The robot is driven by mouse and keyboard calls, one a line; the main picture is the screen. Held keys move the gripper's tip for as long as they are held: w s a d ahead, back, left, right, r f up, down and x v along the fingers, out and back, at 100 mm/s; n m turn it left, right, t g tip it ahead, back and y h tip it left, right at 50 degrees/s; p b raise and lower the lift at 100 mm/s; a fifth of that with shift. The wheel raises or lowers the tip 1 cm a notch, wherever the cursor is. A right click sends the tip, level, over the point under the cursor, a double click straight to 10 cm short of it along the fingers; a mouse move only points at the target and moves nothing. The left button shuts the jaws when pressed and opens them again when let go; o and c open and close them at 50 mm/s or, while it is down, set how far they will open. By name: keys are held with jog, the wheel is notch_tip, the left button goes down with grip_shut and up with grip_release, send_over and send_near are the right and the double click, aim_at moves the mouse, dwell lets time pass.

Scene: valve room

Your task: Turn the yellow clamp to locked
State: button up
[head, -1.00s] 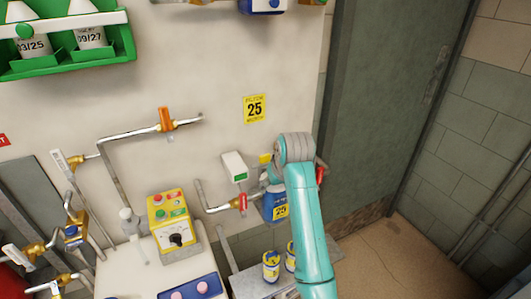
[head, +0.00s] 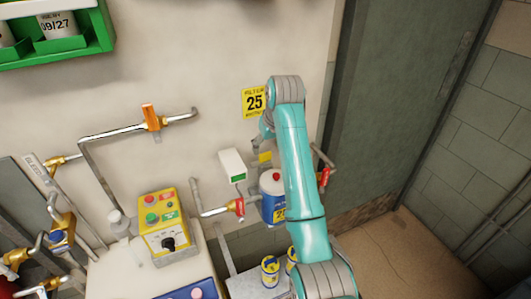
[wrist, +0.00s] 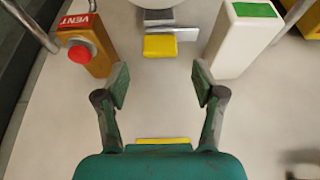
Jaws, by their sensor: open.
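The yellow clamp (head: 265,157) is on the wall, just right of a white box, partly behind my arm in the head view. In the wrist view its yellow handle (wrist: 159,46) lies ahead, with grey metal plates behind it. My gripper (wrist: 160,82) is open and empty. Its two fingers are spread wide, and the yellow handle shows beyond the fingertips, between them and apart from them. In the head view my gripper is mostly hidden behind the arm, above the clamp. The locked marking is not readable.
In the wrist view a white box with a green top (wrist: 245,35) stands close right of the clamp. A red VENT button on an orange box (wrist: 88,48) stands close left. Below the clamp is a blue filter canister (head: 273,205), beside a red-handled pipe valve (head: 237,206).

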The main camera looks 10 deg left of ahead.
aim_at(266, 153)
jog(key=shift+x, duration=2.6)
jog(key=c, duration=1.1)
